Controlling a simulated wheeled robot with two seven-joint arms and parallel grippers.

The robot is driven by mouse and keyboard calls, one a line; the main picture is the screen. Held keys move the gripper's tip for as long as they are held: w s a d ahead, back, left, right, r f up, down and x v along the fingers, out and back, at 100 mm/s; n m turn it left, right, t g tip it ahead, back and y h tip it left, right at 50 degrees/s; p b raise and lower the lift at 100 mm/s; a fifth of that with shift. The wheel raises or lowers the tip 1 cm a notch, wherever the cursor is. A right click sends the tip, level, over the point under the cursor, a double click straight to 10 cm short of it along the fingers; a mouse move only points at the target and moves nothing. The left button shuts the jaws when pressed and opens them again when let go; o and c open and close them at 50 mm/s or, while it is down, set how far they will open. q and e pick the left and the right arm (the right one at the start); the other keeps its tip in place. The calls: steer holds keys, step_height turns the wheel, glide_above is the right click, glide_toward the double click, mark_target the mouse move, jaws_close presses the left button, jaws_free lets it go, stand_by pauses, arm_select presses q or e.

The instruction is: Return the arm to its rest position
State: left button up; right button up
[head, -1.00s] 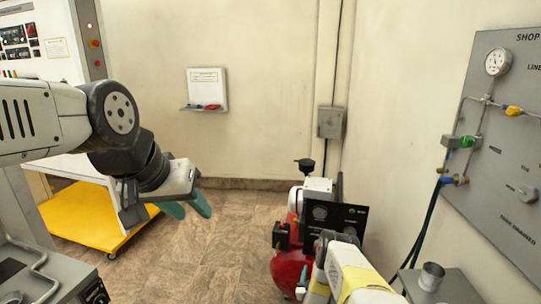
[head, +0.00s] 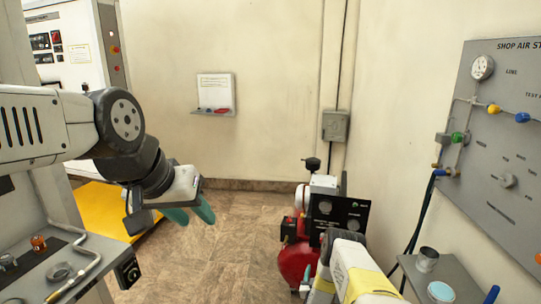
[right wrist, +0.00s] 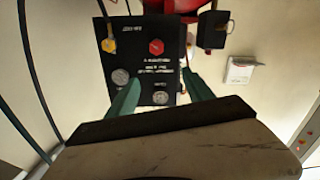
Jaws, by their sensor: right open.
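My right arm (head: 358,275) enters at the bottom of the head view, in front of the red compressor (head: 293,262). In the right wrist view my right gripper (right wrist: 161,95) is open and empty. Its teal fingers point toward the black panel (right wrist: 150,60) with a red knob and gauges. Whether they touch it cannot be told.
A grey bench with fittings (head: 50,262) stands at lower left, near a yellow cart (head: 98,208). The gauge board (head: 490,150) is on the right wall, above a small grey stand (head: 445,272) with cups. Tiled floor (head: 220,255) is clear in the middle.

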steer(key=w+r+g+y, duration=0.1)
steer(key=w+r, duration=0.5)
steer(key=r, duration=0.3)
steer(key=w+r+g+y, duration=0.1)
steer(key=w+r, duration=0.4)
steer(key=r, duration=0.5)
steer(key=s+a+r+g+y, duration=0.1)
steer(key=s+a+r+y, duration=0.15)
steer(key=r, duration=0.85)
steer(key=s+a+r+g+y, duration=0.1)
steer(key=s+r+g, duration=0.15)
steer(key=r, duration=0.95)
steer(key=s+a+r+n+g, duration=0.1)
steer(key=s+r, duration=0.5)
steer(key=s, duration=0.3)
steer(key=s+a+r+g, duration=0.1)
steer(key=s+r, duration=0.5)
steer(key=s, duration=0.3)
steer(key=s+g+y, duration=0.1)
steer(key=s+g, duration=0.2)
steer(key=s, duration=2.3)
steer(key=shift+r, duration=0.45)
